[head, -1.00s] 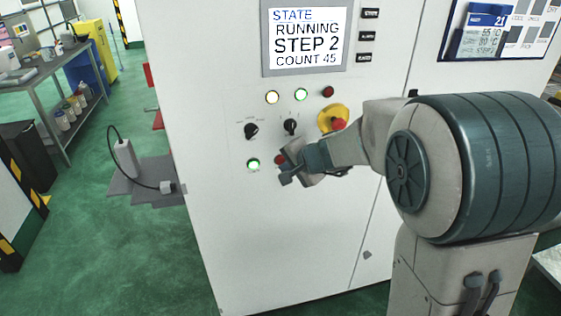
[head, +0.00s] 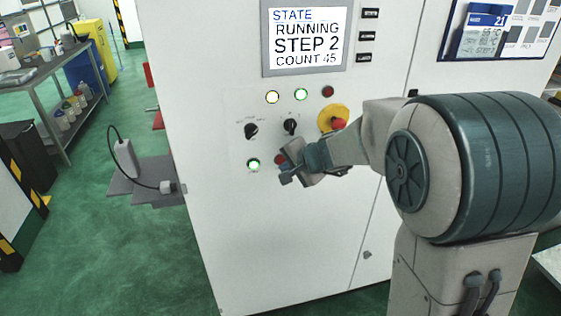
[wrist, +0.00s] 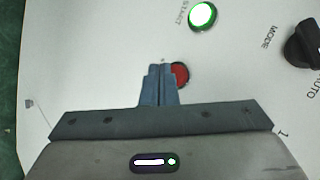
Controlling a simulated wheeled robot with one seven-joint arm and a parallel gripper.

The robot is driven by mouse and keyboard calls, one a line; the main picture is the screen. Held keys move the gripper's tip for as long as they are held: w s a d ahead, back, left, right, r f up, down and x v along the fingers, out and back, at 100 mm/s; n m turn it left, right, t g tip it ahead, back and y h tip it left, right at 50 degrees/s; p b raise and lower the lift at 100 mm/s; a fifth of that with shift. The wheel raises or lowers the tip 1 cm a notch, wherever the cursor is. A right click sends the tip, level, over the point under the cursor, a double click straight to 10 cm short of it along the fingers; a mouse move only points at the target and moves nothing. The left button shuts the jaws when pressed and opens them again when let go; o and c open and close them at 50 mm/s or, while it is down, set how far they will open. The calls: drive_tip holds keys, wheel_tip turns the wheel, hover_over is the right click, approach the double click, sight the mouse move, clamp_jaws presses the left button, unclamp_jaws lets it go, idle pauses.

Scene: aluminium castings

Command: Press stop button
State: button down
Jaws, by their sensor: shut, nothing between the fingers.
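The red stop button (head: 280,160) is on the lower row of the white cabinet's panel, right of the lit green start button (head: 254,164). In the wrist view the stop button (wrist: 181,75) shows beside the fingertips, partly hidden behind them; the start button (wrist: 202,16) is above it. My gripper (head: 286,174) is shut and empty, its fingertips close in front of the panel by the stop button. In the wrist view the blue-grey fingers (wrist: 159,70) are together. I cannot tell whether they touch the button. The display (head: 306,38) reads RUNNING, STEP 2, COUNT 45.
Two black selector knobs (head: 290,127) and a red emergency knob on a yellow base (head: 333,118) sit above my gripper. A row of lamps (head: 301,94) is higher up. A grey plinth with a cabled device (head: 125,158) stands left of the cabinet.

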drive_tip(key=shift+w, duration=0.15)
drive_tip(key=shift+w+a, duration=0.1)
drive_tip(key=shift+w, duration=0.15)
drive_tip(key=shift+w+a, duration=0.1)
drive_tip(key=shift+w, duration=0.3)
idle(0.6)
drive_tip(key=shift+s, duration=0.1)
drive_tip(key=shift+s+d+b, duration=0.25)
drive_tip(key=shift+s+b, duration=0.35)
drive_tip(key=shift+s, duration=0.1)
drive_tip(key=shift+s, duration=0.1)
drive_tip(key=shift+s+d+b, duration=0.25)
drive_tip(key=shift+s, duration=0.5)
drive_tip(key=shift+s+d+b, duration=0.2)
drive_tip(key=shift+s+b, duration=0.1)
drive_tip(key=shift+s, duration=0.5)
drive_tip(key=shift+s+d+b, duration=0.25)
drive_tip(key=shift+s, duration=0.5)
